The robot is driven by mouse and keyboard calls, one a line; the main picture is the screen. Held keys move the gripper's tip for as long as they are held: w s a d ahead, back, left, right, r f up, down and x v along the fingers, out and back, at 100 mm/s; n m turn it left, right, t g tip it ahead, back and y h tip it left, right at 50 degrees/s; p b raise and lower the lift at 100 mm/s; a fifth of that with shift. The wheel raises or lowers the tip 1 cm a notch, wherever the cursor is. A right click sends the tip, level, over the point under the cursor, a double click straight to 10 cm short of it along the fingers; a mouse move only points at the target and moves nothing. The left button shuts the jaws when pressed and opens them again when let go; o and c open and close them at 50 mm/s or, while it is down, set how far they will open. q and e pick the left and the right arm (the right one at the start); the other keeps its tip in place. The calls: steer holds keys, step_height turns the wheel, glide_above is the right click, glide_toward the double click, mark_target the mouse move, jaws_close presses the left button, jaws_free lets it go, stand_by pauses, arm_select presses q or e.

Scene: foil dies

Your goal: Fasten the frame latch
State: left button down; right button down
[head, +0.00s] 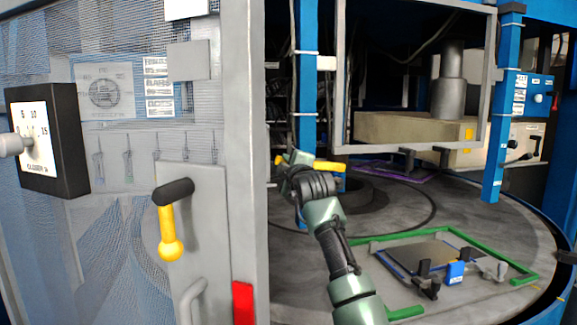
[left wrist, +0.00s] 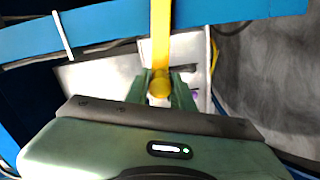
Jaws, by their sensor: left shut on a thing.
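The yellow lever of the frame latch (head: 330,166) lies nearly level across the blue post in the head view. Its ball end pokes out left of my left gripper (head: 293,159). In the left wrist view the yellow lever (left wrist: 160,45) runs down from the top edge to its ball, between the green fingers of my left gripper (left wrist: 160,88). That gripper is shut on the lever near the ball. The grey frame (head: 415,149) stands upright to the right of the post. The latch's seat is hidden behind the gripper and post. My right gripper is in neither view.
A grey door (head: 243,160) with another yellow handle (head: 168,225), hanging down, fills the left. A round turntable (head: 300,255) carries a green-edged plate (head: 535,270) with clamps at lower right. A blue post (head: 307,85) rises beside the gripper.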

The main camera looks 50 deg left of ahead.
arm_select(q)
steer(key=shift+f+n+b, duration=0.3)
steer(key=shift+f+n, duration=0.45)
steer(key=shift+n, duration=0.25)
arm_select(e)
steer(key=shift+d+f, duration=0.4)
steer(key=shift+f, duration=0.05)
arm_select(q)
steer(key=shift+f, duration=0.1)
steer(key=c, duration=1.2)
jaws_free()
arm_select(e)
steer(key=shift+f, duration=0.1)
arm_select(q)
steer(key=b+v, duration=0.2)
steer(key=v, duration=0.5)
steer(key=shift+s+d, duration=0.2)
steer(key=shift+d, duration=0.15)
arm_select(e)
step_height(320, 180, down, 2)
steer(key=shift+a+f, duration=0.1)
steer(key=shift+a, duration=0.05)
